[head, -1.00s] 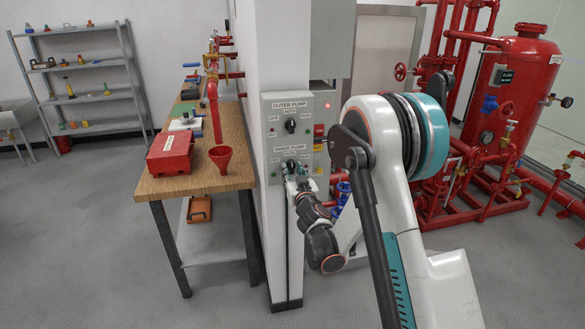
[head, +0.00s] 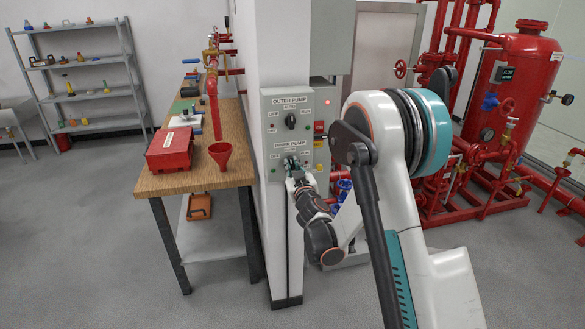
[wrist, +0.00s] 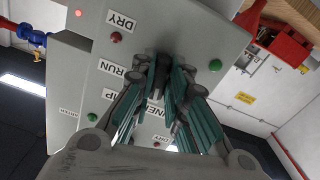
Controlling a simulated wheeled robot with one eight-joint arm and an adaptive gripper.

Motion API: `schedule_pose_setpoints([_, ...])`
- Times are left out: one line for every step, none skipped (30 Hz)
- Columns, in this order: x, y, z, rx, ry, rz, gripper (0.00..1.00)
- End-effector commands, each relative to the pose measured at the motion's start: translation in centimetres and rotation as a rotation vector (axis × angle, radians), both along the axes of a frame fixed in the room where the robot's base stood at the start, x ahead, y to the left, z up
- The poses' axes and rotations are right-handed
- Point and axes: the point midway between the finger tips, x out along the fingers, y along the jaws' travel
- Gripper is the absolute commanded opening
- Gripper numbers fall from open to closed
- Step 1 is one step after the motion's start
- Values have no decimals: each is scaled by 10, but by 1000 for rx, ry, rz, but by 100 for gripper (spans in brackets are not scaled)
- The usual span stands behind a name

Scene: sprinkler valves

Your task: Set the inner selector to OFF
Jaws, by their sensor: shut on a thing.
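The grey pump panel (head: 270,146) is on the white pillar, with an OUTER PUMP selector (head: 291,121) above and an INNER PUMP row below. My gripper (head: 292,166) is at the inner row and covers the inner selector there. In the wrist view my gripper (wrist: 166,72) has its teal-padded fingers at the panel (wrist: 82,60), shut on the dark inner selector, which is mostly hidden between them. I cannot tell which way this selector points.
A wooden bench (head: 215,186) with a red box (head: 170,150) and a red funnel (head: 221,155) is left of the pillar. Red pipes and a red tank (head: 515,85) stand at the right. Small buttons sit close around my fingers in the wrist view.

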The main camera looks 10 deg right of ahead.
Motion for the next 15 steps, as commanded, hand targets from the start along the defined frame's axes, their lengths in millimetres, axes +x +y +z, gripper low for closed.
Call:
schedule_pose_setpoints([0,0,-2,-40,0,0,0])
schedule_pose_setpoints([0,0,-1,-61,0,0,0])
schedule_pose_setpoints([0,0,-1,-82,0,0,0])
schedule_pose_setpoints([0,0,-1,-92,0,0,0])
schedule_pose_setpoints([0,0,-1,-98,0,0,0])
schedule_pose_setpoints([0,0,0,-101,0,0,0])
schedule_pose_setpoints([0,0,0,-102,0,0,0])
schedule_pose_setpoints([0,0,0,-101,0,0,0])
schedule_pose_setpoints([0,0,0,-101,0,0,0])
schedule_pose_setpoints([0,0,0,-100,0,0,0])
schedule_pose_setpoints([0,0,0,-100,0,0,0])
schedule_pose_setpoints([0,0,0,-105,0,0,0])
schedule_pose_setpoints([0,0,0,-117,0,0,0])
schedule_pose_setpoints([0,0,-1,-136,0,0,0])
schedule_pose_setpoints([0,0,-1,-172,0,0,0])
